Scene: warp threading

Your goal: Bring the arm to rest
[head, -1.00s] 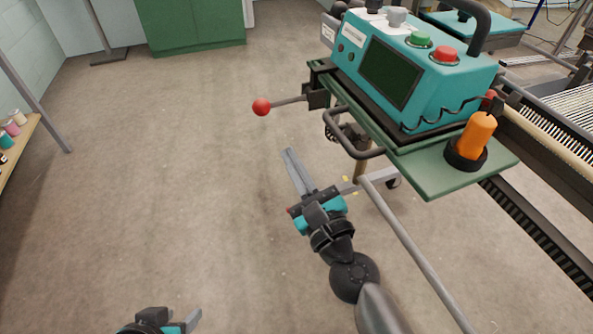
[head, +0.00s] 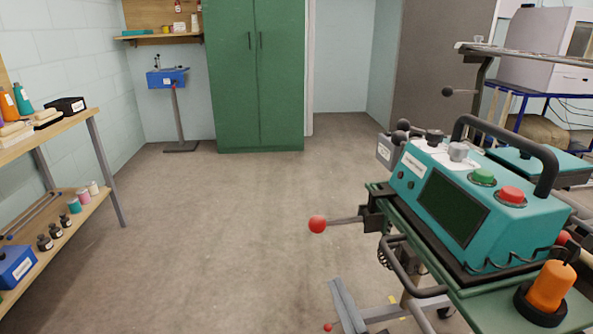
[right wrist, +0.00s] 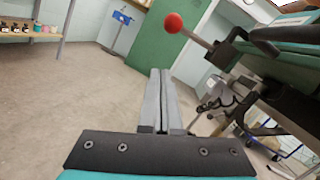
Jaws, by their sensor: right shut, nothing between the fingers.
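My right gripper (head: 336,284) shows at the bottom of the head view, only its fingers and a bit of its body in frame. It is over bare floor, left of and below the teal control box (head: 462,205). In the right wrist view its two long grey fingers (right wrist: 160,72) lie side by side, shut and with nothing between them. The lever with the red ball knob (head: 317,224) is above the gripper in the head view, and the knob also shows beyond the fingertips in the right wrist view (right wrist: 173,22). My left gripper is not in view.
The machine's green shelf holds an orange cone (head: 551,286) in a black cup. A wooden shelf unit (head: 75,140) with bottles and spools stands at the left. A green cabinet (head: 255,75) and a blue box on a post (head: 167,78) stand behind. The floor (head: 215,240) between is clear.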

